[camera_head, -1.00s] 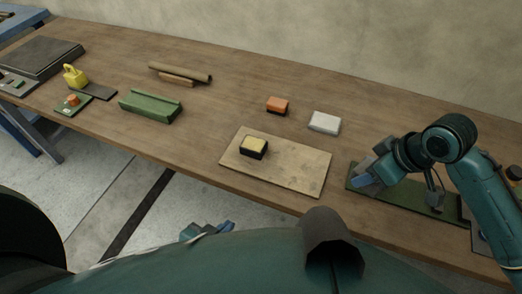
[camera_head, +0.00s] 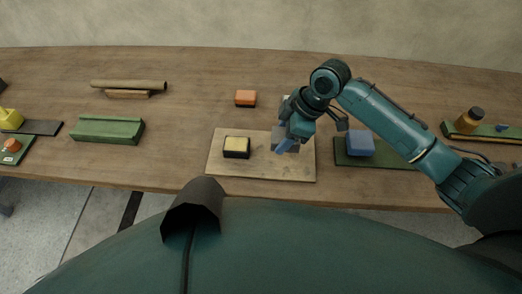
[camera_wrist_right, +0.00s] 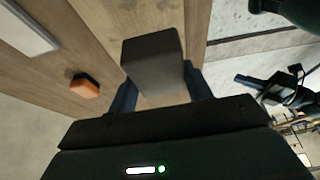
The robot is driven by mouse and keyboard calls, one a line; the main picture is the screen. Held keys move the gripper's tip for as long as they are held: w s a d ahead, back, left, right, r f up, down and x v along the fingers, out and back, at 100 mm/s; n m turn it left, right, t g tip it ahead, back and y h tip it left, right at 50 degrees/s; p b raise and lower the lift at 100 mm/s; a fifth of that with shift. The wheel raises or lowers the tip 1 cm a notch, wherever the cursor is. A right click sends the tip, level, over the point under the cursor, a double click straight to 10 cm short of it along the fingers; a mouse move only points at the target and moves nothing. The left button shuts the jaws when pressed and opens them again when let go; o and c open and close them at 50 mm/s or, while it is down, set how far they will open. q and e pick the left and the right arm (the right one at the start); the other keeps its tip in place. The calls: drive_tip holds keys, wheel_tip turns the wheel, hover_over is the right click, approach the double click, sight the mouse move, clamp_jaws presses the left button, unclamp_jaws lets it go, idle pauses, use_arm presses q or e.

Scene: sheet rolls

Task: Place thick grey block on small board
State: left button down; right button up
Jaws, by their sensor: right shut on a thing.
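The thick grey block (camera_wrist_right: 153,62) is between the fingers of my right gripper in the right wrist view. In the head view, the right gripper (camera_head: 288,143) and the grey block (camera_head: 280,133) are over the right part of a pale board (camera_head: 262,172). I cannot tell whether the block touches the board. A block with a yellow top and black sides (camera_head: 237,147) sits on the board's left half. My left gripper is not in the head view; a dark part with blue fingers (camera_wrist_right: 262,84) at the right of the right wrist view may be it.
An orange block (camera_head: 245,98) lies behind the board, also in the right wrist view (camera_wrist_right: 85,86). A white block is mostly hidden behind my right gripper. A green board (camera_head: 383,163) with a blue block (camera_head: 360,143) is at right. A green channel piece (camera_head: 108,129) is at left.

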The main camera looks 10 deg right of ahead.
hover_over(276, 162)
drive_tip(key=d, duration=0.1)
drive_tip(key=f, duration=0.4)
drive_tip(key=shift+s+d+f, duration=0.15)
drive_tip(key=shift+s+f, duration=0.1)
drive_tip(key=shift+f, duration=2.15)
drive_tip(key=shift+f, duration=0.2)
drive_tip(key=o, duration=1.1)
drive_tip(key=shift+c, duration=0.2)
drive_tip(key=shift+r, duration=0.2)
drive_tip(key=v, duration=1.2)
drive_tip(key=shift+s, duration=0.15)
